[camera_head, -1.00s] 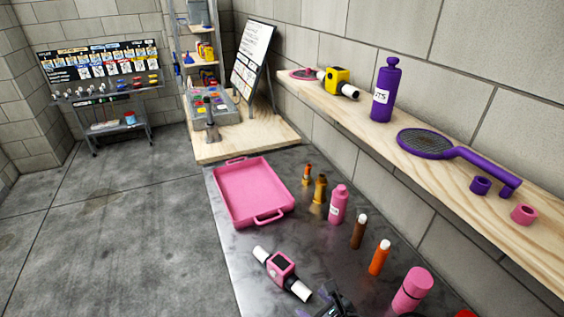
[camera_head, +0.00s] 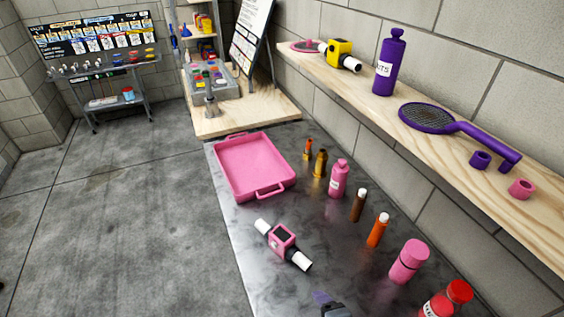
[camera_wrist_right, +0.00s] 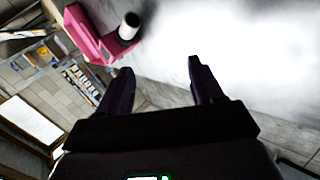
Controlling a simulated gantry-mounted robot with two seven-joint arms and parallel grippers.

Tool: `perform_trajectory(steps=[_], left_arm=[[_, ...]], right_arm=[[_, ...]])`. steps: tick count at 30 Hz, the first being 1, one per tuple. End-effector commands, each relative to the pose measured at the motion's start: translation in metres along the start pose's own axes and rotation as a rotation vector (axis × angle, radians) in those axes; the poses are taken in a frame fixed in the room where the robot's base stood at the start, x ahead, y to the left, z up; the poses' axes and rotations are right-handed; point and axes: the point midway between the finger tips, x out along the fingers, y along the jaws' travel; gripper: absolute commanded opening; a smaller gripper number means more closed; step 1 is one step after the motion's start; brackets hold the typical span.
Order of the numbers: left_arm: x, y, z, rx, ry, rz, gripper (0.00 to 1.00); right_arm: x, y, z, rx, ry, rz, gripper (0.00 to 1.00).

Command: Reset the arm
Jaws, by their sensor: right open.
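My right gripper (camera_wrist_right: 161,70) shows in the right wrist view with its two dark fingers apart and nothing between them. In the head view, a dark gripper part with a purplish tip (camera_head: 330,304), apparently of my right gripper, shows at the bottom edge over the grey table (camera_head: 255,245); most of it is cut off. A pink device with white ends (camera_head: 283,244) lies on the table, apart from it. A pink object with a dark and white cylinder (camera_wrist_right: 100,38), probably this device, shows at the upper left of the wrist view. My left gripper is not in view.
A pink tray (camera_head: 271,190) sits at the table's far left. Several bottles and tubes, including a pink bottle (camera_head: 339,180) and a red bottle (camera_head: 447,299), stand along the right. A wooden shelf (camera_head: 455,160) runs along the wall. The table's front middle is mostly clear.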

Motion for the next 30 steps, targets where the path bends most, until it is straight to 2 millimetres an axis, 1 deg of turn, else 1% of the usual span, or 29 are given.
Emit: perform_trajectory(steps=[1,6,12,14,16,20,23,26,28,30], left_arm=[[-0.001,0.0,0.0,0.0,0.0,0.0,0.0],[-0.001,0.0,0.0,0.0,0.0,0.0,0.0],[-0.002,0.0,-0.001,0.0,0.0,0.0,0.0],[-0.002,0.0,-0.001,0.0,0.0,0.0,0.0],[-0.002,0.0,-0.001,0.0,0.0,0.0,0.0],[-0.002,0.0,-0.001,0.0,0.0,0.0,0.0],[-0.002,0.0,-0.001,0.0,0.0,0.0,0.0],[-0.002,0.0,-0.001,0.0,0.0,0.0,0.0],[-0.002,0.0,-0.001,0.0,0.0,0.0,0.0],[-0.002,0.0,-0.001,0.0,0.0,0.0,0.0]], right_arm=[[-0.004,-0.008,0.004,0.092,-0.013,-0.02,0.66],[-0.012,-0.024,0.018,0.32,-0.057,-0.061,0.66],[-0.018,-0.038,0.029,0.483,-0.095,-0.092,0.66],[-0.02,-0.043,0.03,0.511,-0.103,-0.101,0.66],[-0.02,-0.051,0.031,0.539,-0.11,-0.118,0.66],[-0.023,-0.079,0.031,0.599,-0.124,-0.171,0.66],[-0.031,-0.102,0.038,0.686,-0.155,-0.212,0.66],[-0.045,-0.128,0.053,0.861,-0.227,-0.255,0.66],[-0.059,-0.147,0.068,1.042,-0.308,-0.279,0.66],[-0.073,-0.157,0.082,1.229,-0.389,-0.279,0.66]])
